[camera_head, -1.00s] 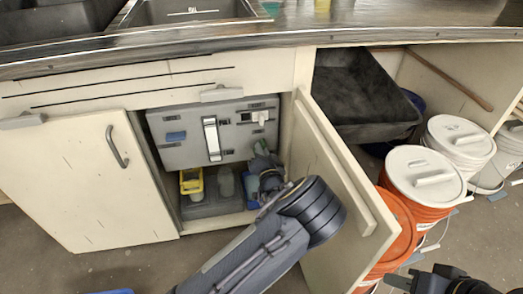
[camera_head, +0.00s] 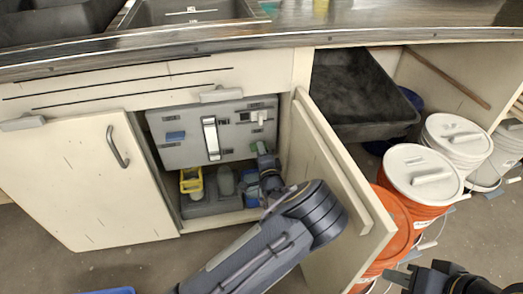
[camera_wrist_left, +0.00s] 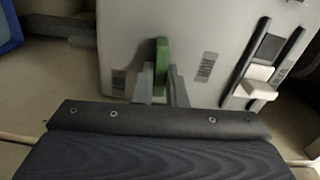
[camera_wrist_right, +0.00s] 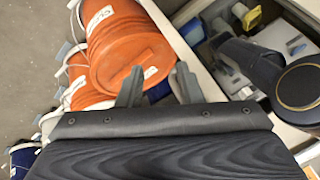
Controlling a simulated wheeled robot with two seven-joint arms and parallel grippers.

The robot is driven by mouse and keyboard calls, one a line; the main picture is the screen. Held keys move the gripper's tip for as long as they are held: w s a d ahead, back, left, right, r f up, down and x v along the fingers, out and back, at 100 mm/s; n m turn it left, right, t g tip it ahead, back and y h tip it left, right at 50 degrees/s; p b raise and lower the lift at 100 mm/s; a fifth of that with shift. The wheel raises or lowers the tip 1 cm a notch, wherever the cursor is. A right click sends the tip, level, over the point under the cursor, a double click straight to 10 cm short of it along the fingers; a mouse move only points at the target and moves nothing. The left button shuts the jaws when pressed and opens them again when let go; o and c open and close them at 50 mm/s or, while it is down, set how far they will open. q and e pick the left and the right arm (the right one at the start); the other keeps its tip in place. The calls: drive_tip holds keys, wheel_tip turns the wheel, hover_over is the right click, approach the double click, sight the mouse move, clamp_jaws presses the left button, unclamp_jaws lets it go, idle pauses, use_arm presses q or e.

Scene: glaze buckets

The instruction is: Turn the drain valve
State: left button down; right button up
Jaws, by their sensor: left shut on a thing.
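The grey panel (camera_head: 183,142) stands inside the open sink cabinet. A green valve handle (camera_head: 253,147) shows at its lower right edge in the head view. In the left wrist view the green handle (camera_wrist_left: 162,66) stands upright in front of the panel, between my left fingers. My right gripper (camera_head: 402,279) is at the lower right of the head view, beside the orange buckets. In the right wrist view its fingers (camera_wrist_right: 157,87) are apart and empty.
The open right cabinet door (camera_head: 325,185) stands close to my left arm. Orange buckets (camera_head: 414,195) with white lids stand at the right. A black basin (camera_head: 360,95) is under the counter. Floor before the left door (camera_head: 85,180) is mostly clear.

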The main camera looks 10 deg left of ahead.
use_arm(q)
drive_tip(key=shift+m, duration=0.6)
drive_tip(key=c, duration=1.5)
unclamp_jaws()
drive_tip(key=shift+o, duration=0.2)
drive_tip(key=shift+d, duration=0.1)
drive_tip(key=p+v, duration=0.2)
drive_tip(key=v, duration=0.5)
drive_tip(key=shift+s, duration=0.4)
